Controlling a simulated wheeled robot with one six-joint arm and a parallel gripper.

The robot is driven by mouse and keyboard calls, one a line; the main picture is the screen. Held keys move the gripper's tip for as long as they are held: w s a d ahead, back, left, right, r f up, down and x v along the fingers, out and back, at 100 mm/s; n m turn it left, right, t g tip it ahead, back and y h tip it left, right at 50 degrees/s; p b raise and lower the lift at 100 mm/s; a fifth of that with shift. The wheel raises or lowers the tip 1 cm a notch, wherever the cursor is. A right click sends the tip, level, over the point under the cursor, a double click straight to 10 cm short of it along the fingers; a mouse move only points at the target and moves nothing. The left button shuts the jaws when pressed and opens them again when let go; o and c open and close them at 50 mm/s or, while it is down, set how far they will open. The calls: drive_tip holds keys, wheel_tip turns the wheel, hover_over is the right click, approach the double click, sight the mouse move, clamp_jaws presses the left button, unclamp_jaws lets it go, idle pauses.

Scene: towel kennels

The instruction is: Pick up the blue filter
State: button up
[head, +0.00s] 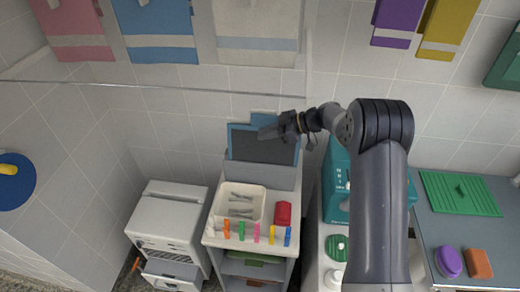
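A blue-framed panel with a dark grey face, which looks like the blue filter (243,146), stands upright against the tiled wall in the head view. Its lower edge meets a grey housing (262,175) behind a white cart. A blue tab shows at its top edge. My gripper (266,132) comes from the right and overlaps the upper right part of the panel in the picture. I cannot tell whether it touches the panel. The fingers are small and dark against it, so their opening is unclear.
The white cart holds a cream bin (239,205), a red object (283,214) and several coloured clips. A white cabinet (168,222) stands left. A teal box (335,180) stands right, beside my arm. A clear panel edge (308,75) runs near the gripper. Towels hang above.

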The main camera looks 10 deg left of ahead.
drive_tip(key=o, duration=0.4)
drive_tip(key=shift+r, duration=0.1)
drive_tip(key=shift+d, duration=0.1)
